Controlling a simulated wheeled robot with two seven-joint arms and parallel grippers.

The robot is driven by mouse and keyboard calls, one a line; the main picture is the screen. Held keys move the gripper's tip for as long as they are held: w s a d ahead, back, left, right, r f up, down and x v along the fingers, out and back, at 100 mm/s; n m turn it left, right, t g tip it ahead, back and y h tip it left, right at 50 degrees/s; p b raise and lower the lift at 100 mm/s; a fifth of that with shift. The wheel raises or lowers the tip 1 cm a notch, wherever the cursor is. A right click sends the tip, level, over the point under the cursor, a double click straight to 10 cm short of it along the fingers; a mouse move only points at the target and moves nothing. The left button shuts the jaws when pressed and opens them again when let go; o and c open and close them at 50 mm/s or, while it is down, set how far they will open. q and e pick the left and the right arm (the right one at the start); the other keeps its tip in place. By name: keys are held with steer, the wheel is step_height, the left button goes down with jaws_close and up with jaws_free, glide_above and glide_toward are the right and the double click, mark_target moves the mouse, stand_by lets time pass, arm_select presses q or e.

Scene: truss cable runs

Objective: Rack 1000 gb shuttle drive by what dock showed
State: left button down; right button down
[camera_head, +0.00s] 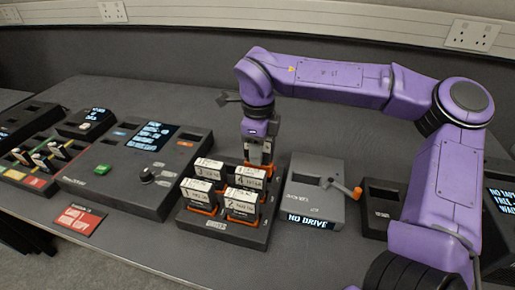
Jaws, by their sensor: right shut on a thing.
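Several white-labelled shuttle drives stand upright in a dark rack (222,228) with orange parts, among them drive 1 (196,194), drive 2 (242,207), drive 3 (208,170) and drive 4 (249,178). The small print on their labels is too blurred to read. My right gripper (257,158) points down at the rack's back right, just behind drive 4. It is shut on a drive that is mostly hidden behind drive 4 and the fingers. The dock (306,187), with an orange-handled lever, stands right of the rack. Its screen (307,221) reads "NO DRIVE". My left gripper is out of view.
A large console (112,180) with a lit screen, knob and green button stands left of the rack. A red card (80,220) lies before it. Slotted boxes fill the far left. A dark slotted box (381,196) and a partly hidden screen (502,199) are at right. The table behind is clear.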

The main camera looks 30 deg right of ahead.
steer(key=shift+w+f, duration=0.1)
steer(key=shift+f, duration=0.2)
steer(key=shift+p, duration=0.65)
stand_by(0.6)
steer(key=shift+f, duration=2.15)
stand_by(1.5)
steer(key=shift+c, duration=1.8)
jaws_free()
steer(key=shift+r, duration=0.1)
